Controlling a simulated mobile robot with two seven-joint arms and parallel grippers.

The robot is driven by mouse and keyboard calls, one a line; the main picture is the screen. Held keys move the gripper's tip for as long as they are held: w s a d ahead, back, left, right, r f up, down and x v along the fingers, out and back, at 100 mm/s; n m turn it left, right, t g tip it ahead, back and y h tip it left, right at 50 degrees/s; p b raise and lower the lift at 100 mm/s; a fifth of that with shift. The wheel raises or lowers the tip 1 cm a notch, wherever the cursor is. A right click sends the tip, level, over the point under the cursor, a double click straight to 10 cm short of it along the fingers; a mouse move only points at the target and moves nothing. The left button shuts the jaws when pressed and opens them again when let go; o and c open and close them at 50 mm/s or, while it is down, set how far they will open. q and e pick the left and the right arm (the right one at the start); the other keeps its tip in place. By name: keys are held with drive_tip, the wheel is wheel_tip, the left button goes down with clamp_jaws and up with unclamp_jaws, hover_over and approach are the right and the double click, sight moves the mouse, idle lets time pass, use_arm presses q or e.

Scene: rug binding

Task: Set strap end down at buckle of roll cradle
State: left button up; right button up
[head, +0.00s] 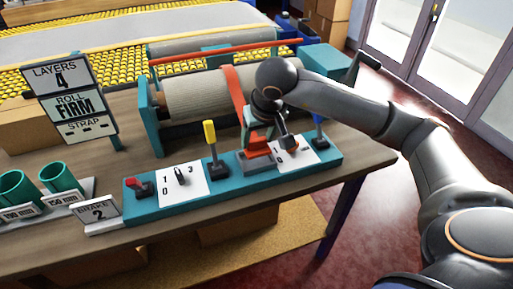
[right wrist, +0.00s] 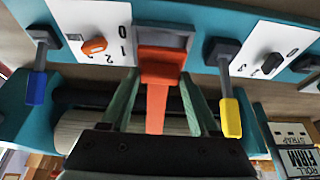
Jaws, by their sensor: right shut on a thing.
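The orange-red strap (head: 233,88) runs over the grey-beige roll (head: 195,95) in the teal roll cradle (head: 150,117). My right gripper (head: 257,138) is over the front panel, shut on the strap end, which also shows between its fingers in the right wrist view (right wrist: 161,70). The grey buckle (head: 258,166) sits on the teal panel just under the gripper. In the right wrist view the strap end overlaps the edge of the buckle (right wrist: 163,40); whether it touches is hard to tell. My left gripper is not in view.
A yellow lever (head: 210,134) stands left of the buckle and a blue lever (head: 319,125) right of it. White dial plates (head: 183,184) flank it. A sign (head: 70,98) and green tubes (head: 60,177) stand at the left of the table.

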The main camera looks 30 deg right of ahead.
sight(258, 142)
drive_tip(key=shift+w+f, duration=0.25)
drive_tip(key=shift+f, duration=0.05)
drive_tip(key=shift+w+d+f, duration=0.1)
drive_tip(key=shift+w+f, duration=0.05)
drive_tip(key=shift+f, duration=0.75)
drive_tip(key=shift+w+f, duration=0.1)
drive_tip(key=shift+f, duration=0.8)
drive_tip(key=shift+f, duration=0.2)
drive_tip(key=o, duration=1.4)
drive_tip(key=shift+o, duration=0.2)
drive_tip(key=shift+r, duration=0.1)
drive_tip(key=shift+s+r, duration=0.1)
drive_tip(key=shift+r, duration=0.3)
drive_tip(key=v, duration=1.1)
drive_tip(key=shift+r+p, duration=0.25)
drive_tip(key=shift+p, duration=0.1)
drive_tip(key=shift+s, duration=0.15)
